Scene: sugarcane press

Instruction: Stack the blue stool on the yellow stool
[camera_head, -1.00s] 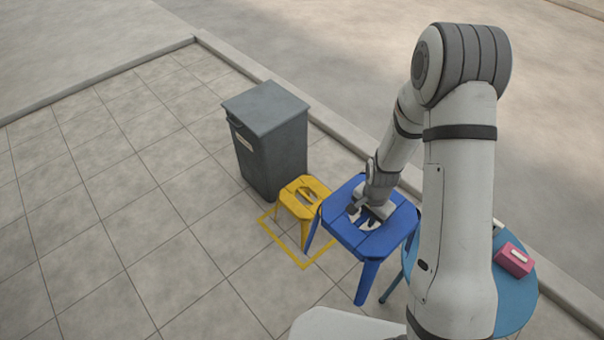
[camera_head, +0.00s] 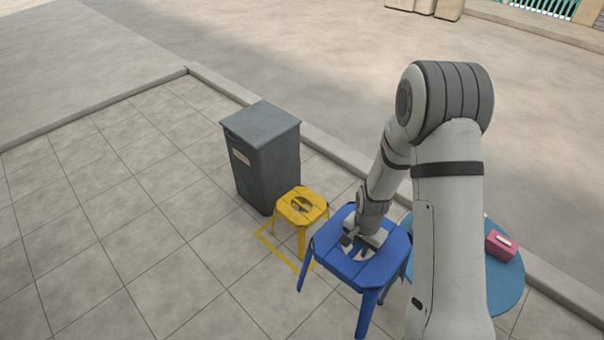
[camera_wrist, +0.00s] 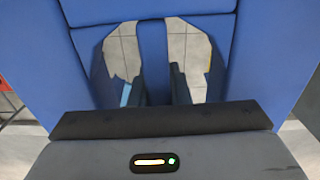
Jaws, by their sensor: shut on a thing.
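The blue stool (camera_head: 345,263) is upright in the head view, held by its seat, right of and nearer than the yellow stool. My gripper (camera_head: 362,246) reaches down into the hole in its seat and is shut on the seat. In the wrist view the blue seat (camera_wrist: 150,12) fills the picture, with my gripper (camera_wrist: 158,88) at a slat between two openings; paving shows through them. The yellow stool (camera_head: 301,206) stands upright on the paving. Whether the blue stool's legs touch the ground I cannot tell.
A grey bin (camera_head: 262,155) stands right behind the yellow stool. A yellow outline (camera_head: 283,255) is marked on the paving around the yellow stool. A round blue table (camera_head: 508,283) with a pink box (camera_head: 501,246) is at right. Paving at left is clear.

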